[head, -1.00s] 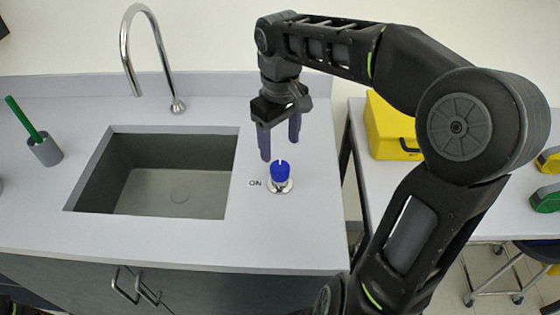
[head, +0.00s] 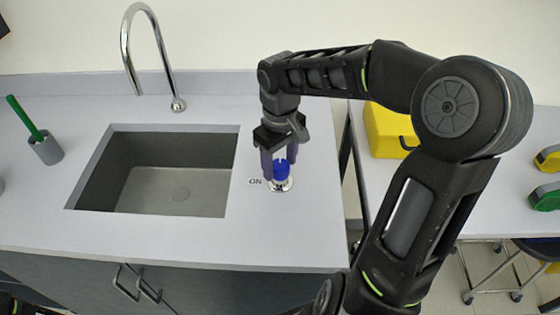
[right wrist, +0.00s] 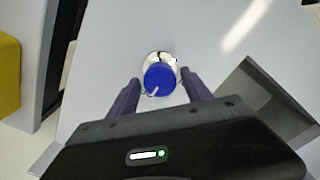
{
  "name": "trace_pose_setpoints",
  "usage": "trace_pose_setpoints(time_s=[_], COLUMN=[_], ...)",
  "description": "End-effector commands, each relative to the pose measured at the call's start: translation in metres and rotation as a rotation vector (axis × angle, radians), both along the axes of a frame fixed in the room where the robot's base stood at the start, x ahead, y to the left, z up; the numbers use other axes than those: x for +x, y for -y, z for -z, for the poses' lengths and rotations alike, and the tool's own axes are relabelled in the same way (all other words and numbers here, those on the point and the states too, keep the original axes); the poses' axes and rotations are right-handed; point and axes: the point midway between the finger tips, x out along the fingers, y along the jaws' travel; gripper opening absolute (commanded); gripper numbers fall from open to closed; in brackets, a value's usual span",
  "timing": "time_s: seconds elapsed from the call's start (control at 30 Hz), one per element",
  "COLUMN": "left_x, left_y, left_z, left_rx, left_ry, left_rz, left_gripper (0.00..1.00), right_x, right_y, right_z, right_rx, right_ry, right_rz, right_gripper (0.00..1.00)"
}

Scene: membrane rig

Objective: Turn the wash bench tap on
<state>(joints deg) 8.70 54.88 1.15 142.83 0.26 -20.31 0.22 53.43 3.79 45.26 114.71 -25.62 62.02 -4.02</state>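The blue tap knob (head: 281,171) stands on a round metal base on the bench, right of the sink, beside a small "ON" label (head: 255,181). In the right wrist view the knob (right wrist: 159,78) shows a white pointer mark toward its lower left. My right gripper (head: 279,168) is open and points down, its fingers around the knob's upper part. In the right wrist view its fingertips (right wrist: 163,84) lie on both sides of the knob, with small gaps. The chrome spout (head: 150,55) arches behind the sink; no water shows. My left gripper is out of view.
The sink basin (head: 160,195) is left of the knob. A grey cup (head: 46,149) with a green-handled brush stands at the far left. A yellow case (head: 388,133) sits on another table at the right, past a gap. Bench around the knob is clear.

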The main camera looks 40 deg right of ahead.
Motion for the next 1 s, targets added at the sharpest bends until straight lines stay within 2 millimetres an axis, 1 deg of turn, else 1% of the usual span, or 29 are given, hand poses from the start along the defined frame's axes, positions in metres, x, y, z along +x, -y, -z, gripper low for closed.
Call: trace_pose_setpoints(time_s=[0.03,0.07,0.63,1.0], left_x=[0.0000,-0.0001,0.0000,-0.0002], left_y=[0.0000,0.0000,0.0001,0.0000], left_z=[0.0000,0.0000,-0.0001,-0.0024], left_rx=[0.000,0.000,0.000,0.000], left_ry=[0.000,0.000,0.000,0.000], left_rz=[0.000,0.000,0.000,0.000], left_gripper=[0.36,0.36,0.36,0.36], right_x=[0.0000,0.0001,0.0001,0.0001], right_y=[0.0001,0.0001,0.0000,-0.0001], right_z=[-0.0002,-0.0002,-0.0004,-0.0011], right_rx=[0.000,0.000,0.000,0.000], right_ry=[0.000,0.000,0.000,0.000], right_rz=[0.000,0.000,0.000,-0.040], right_gripper=[0.53,0.50,0.04,0.03])
